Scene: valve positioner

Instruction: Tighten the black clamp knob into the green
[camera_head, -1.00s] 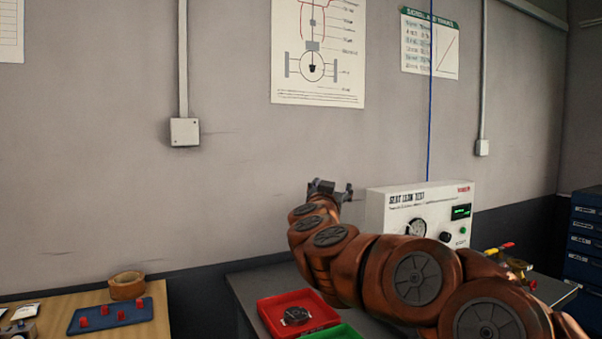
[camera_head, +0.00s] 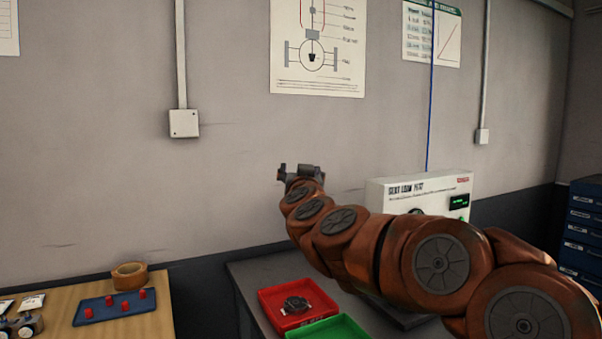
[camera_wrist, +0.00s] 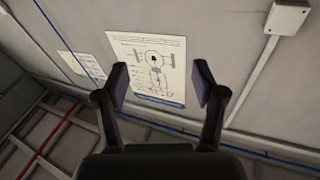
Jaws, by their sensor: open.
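My gripper (camera_head: 300,172) is raised in front of the wall, above the grey bench and left of the white test box (camera_head: 420,190). In the wrist view its two fingers (camera_wrist: 160,82) are spread wide with nothing between them, facing the wall. The test box shows a lit green display (camera_head: 459,201) and the top of a round gauge (camera_head: 416,211). My arm covers the lower part of its front. I cannot make out a black clamp knob in either view now.
A red tray (camera_head: 264,303) with a dark round part (camera_head: 296,305) and a green tray (camera_head: 342,325) sit on the grey bench (camera_head: 246,273). A wooden table at left holds a blue tray (camera_head: 98,315) with red pieces and a tape roll (camera_head: 129,275). Blue drawers (camera_head: 585,235) stand right.

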